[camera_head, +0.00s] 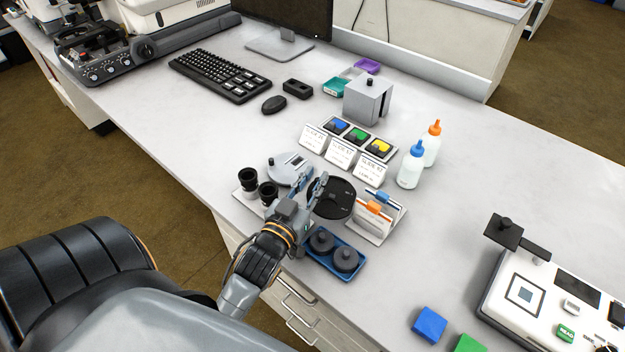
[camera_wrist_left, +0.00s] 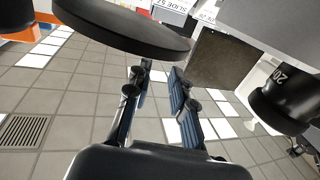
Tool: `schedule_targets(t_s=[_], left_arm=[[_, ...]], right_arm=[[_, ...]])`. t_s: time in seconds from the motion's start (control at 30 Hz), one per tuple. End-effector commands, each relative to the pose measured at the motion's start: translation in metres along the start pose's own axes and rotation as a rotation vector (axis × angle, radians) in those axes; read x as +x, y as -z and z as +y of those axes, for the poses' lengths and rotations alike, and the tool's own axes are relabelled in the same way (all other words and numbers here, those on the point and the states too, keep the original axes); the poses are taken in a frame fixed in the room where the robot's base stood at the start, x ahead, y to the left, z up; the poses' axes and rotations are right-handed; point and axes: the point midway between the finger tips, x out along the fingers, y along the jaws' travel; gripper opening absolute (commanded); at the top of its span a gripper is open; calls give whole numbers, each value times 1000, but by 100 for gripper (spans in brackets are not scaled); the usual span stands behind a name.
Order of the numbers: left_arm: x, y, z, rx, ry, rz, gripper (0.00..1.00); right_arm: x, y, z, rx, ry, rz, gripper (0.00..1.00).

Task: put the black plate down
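The black plate (camera_head: 333,199), a flat round disc, is near the front edge of the bench. In the left wrist view a dark round disc (camera_wrist_left: 120,28), which looks like this plate, spans the upper left, beside and beyond the left finger. My left gripper (camera_head: 312,184) is at the plate's left side. In the left wrist view its two fingers (camera_wrist_left: 160,75) are apart, with floor showing between them and nothing gripped there. I cannot tell whether a finger touches the plate or what lies under it. My right gripper is not in view.
Close by are a silver disc (camera_head: 286,170), black eyepieces (camera_head: 248,180), a blue tray (camera_head: 318,264) with dark round parts, and a holder (camera_head: 388,232) with orange and blue clips. Slide cards (camera_head: 341,152) and bottles (camera_head: 410,170) stand behind. Bench right of the bottles is clear.

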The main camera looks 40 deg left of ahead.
Motion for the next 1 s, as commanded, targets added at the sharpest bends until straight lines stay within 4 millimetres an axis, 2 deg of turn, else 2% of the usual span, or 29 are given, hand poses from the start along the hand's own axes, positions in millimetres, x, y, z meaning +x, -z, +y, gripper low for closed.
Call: schedule_targets(t_s=[0.03, 0.27, 0.37, 0.47, 0.57, 0.8, 1.0], left_arm=[[-2, -13, 0, 1, 1, -28, 36], [-3, -15, 0, 0, 1, -32, 36], [-3, -12, 0, 0, 1, -32, 36], [-3, -2, 1, 1, 1, -31, 36], [-19, -4, 0, -1, 2, -34, 36], [-72, 0, 0, 0, 3, -27, 36], [-105, 3, 0, -1, 2, -22, 36]], right_arm=[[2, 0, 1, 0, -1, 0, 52], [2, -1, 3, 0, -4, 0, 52], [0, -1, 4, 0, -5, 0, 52], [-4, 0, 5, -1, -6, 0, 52], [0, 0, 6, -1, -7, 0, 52], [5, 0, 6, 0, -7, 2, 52], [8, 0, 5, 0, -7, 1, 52]])
